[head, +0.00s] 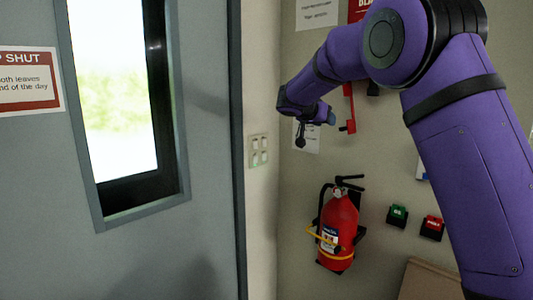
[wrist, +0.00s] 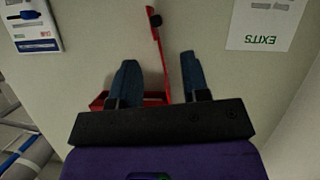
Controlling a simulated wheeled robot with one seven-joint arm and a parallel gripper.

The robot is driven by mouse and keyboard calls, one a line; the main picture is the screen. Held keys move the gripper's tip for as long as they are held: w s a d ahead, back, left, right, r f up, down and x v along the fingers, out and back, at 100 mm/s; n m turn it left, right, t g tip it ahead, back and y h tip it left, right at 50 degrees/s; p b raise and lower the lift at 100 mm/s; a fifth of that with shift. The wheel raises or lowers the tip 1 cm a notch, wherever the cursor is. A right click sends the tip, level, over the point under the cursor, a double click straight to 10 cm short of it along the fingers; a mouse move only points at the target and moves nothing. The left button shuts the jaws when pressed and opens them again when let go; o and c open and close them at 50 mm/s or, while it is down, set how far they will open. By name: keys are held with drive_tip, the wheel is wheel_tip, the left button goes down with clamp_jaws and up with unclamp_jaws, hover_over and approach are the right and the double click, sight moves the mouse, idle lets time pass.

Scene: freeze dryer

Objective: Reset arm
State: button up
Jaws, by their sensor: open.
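My arm (head: 468,150) is purple and reaches in from the right in the head view, bent at the elbow, with its far end toward the wall. My gripper (head: 312,132) is small and partly hidden by the wrist there. In the wrist view my gripper (wrist: 158,75) shows two blue-grey fingers spread apart with nothing held between them. A red wall-mounted item with a thin upright bar (wrist: 160,50) shows behind and between the fingers; I cannot tell how far away it is.
A grey door (head: 200,240) with a window stands at the left. A red fire extinguisher (head: 338,225) hangs on the wall below my gripper. A green button (head: 397,215) and a red button (head: 432,227) are to its right. A switch panel (head: 258,151) is beside the door frame.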

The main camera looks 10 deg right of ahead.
drive_tip(key=s+d+r+n+g+y, duration=0.1)
drive_tip(key=s+d+n+y, duration=0.15)
drive_tip(key=s, duration=1.15)
drive_tip(key=s+d+r+n+g+y, duration=0.1)
drive_tip(key=s+d+y, duration=0.25)
drive_tip(key=s, duration=0.95)
drive_tip(key=s+a+f+n+y, duration=0.1)
drive_tip(key=s+a+f+n, duration=0.1)
drive_tip(key=s, duration=0.6)
drive_tip(key=s+a+f+n+y, duration=0.1)
drive_tip(key=s+f, duration=0.3)
drive_tip(key=s, duration=0.4)
drive_tip(key=s+a+f+n+y, duration=0.2)
drive_tip(key=s+a+f+y, duration=0.1)
drive_tip(key=s, duration=0.5)
drive_tip(key=shift+s+a+n, duration=0.3)
drive_tip(key=shift+s+n, duration=0.05)
drive_tip(key=shift+o, duration=0.3)
